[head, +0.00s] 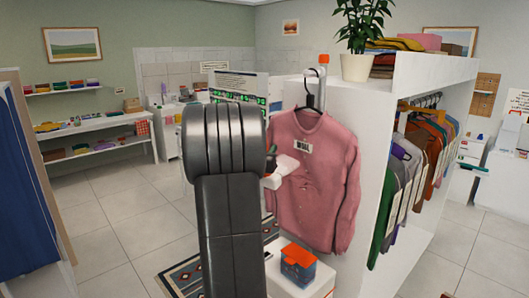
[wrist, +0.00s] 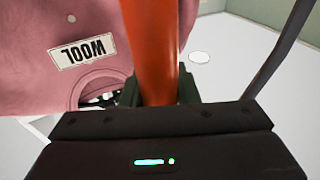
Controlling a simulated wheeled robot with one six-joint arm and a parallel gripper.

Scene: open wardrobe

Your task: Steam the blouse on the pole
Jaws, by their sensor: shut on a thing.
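The pink blouse (head: 312,185) hangs on a dark hanger (head: 310,100) from the orange-tipped pole (head: 324,75) beside the wardrobe. A white tag reading WOOL is on its chest; the blouse and tag also show upside down in the wrist view (wrist: 35,60). My gripper (wrist: 155,95) is shut on the orange handle of the steamer (wrist: 150,45). In the head view, a white part, apparently the steamer head (head: 287,164), shows in front of the blouse's left side. Whether it touches the cloth I cannot tell.
A blue box with an orange top (head: 298,268) sits on a low white stand (head: 305,288) below the blouse. The open wardrobe (head: 378,170) with several hanging clothes stands right. A potted plant (head: 357,65) tops it. A dark hose-like strip (wrist: 285,45) runs at right in the wrist view.

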